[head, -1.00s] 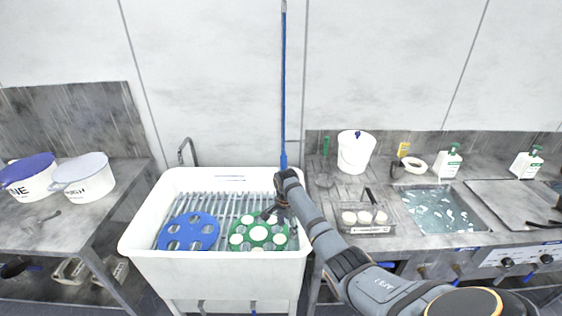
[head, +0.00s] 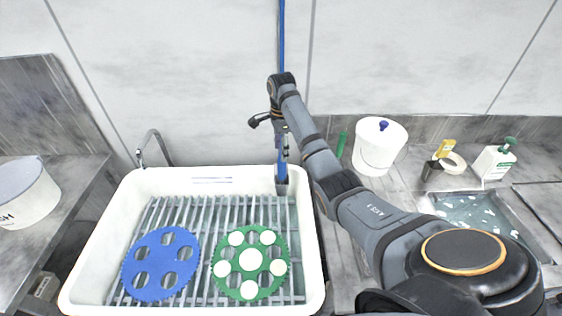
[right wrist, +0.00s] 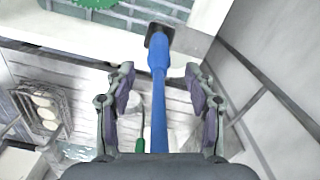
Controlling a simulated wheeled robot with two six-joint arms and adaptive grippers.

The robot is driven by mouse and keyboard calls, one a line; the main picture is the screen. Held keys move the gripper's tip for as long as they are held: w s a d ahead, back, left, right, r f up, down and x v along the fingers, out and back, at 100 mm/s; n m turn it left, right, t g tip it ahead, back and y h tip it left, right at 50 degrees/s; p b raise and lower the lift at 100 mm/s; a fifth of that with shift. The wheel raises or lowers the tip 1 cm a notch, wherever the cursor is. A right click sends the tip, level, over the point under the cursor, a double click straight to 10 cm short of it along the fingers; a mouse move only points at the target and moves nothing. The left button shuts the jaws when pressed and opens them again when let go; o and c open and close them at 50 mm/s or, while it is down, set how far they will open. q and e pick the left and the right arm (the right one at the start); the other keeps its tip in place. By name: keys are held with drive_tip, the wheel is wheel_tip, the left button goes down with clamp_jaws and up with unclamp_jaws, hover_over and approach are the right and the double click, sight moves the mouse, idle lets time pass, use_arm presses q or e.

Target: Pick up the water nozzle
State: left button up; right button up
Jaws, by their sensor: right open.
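The blue water nozzle (head: 282,174) hangs at the end of a blue hose (head: 281,30) over the back edge of the white sink. Its dark square tip rests visually over the rim; contact is unclear. It also shows in the right wrist view (right wrist: 157,58), running between my fingers. My right gripper (head: 281,152) is at the nozzle's upper part, pointing down. In the right wrist view my right gripper (right wrist: 158,85) is open, one finger on each side of the blue shaft, with gaps on both sides. My left gripper is not in view.
The white sink (head: 75,288) holds a rack with a blue platen (head: 158,264) and a green platen (head: 249,290) bearing white discs. A faucet (head: 150,145) stands at the back left. A white bucket (head: 376,150) and a white bottle (head: 492,163) stand on the right counter.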

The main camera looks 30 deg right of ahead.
sight(282, 169)
drive_tip(key=shift+w+r, duration=0.1)
drive_tip(key=shift+s+f, duration=0.2)
drive_tip(key=shift+f, duration=0.1)
wheel_tip(282, 169, down, 4)
drive_tip(key=shift+r+p, duration=0.1)
drive_tip(key=shift+p, duration=0.55)
drive_tip(key=shift+f, duration=0.4)
drive_tip(key=shift+f+p, duration=0.3)
wheel_tip(282, 169, down, 4)
drive_tip(key=shift+r+p, duration=0.1)
drive_tip(key=shift+p, duration=0.35)
drive_tip(key=shift+f, duration=0.35)
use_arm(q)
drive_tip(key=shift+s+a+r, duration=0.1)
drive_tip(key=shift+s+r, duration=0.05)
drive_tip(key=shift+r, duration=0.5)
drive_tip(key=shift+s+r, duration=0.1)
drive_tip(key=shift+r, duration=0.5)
use_arm(e)
clamp_jaws()
